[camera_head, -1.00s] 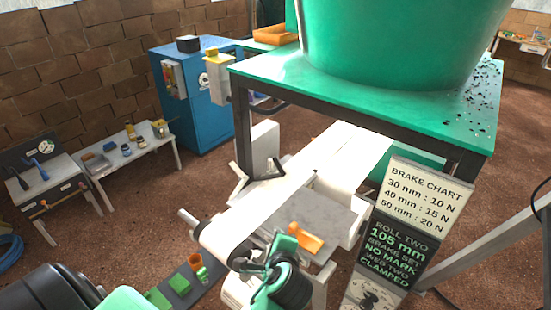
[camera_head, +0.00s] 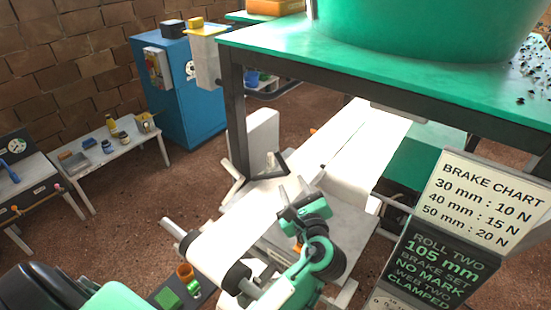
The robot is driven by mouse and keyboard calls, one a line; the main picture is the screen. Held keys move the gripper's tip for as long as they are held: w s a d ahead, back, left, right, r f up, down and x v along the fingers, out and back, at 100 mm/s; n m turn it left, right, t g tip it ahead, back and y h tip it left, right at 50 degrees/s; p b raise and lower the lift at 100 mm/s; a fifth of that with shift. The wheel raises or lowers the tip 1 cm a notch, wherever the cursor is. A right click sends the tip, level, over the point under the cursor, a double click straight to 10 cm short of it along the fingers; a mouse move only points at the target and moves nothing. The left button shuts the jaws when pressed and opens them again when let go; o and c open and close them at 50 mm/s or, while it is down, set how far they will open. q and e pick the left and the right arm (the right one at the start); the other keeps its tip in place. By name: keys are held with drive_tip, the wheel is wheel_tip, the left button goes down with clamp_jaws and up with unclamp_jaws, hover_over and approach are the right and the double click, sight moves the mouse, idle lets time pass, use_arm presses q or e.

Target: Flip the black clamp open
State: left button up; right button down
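My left gripper (camera_head: 294,190) is in front of the white paper web, above the grey machine bed. Its two grey fingers point up and away and look apart, with nothing seen between them. A dark angled bar (camera_head: 272,168) lies at the web's left edge, beyond the fingers and apart from them. I cannot tell whether this bar is the black clamp or part of the frame. The white web (camera_head: 240,212) runs from under the green table down to a roller at the front. My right gripper is not in view.
The green table (camera_head: 290,42) with its dark leg (camera_head: 232,110) overhangs the web. A brake chart board (camera_head: 480,190) stands at the right. An orange piece (camera_head: 297,247) is partly hidden behind my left wrist. A blue cabinet (camera_head: 190,100) and side tables stand at the left.

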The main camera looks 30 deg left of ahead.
sight(281, 161)
use_arm(q)
drive_tip(key=p+x, duration=0.3)
drive_tip(key=x, duration=0.9)
drive_tip(key=shift+a+r, duration=0.1)
drive_tip(key=shift+a, duration=0.05)
drive_tip(key=shift+p+x, duration=0.3)
drive_tip(key=shift+x, duration=0.55)
clamp_jaws()
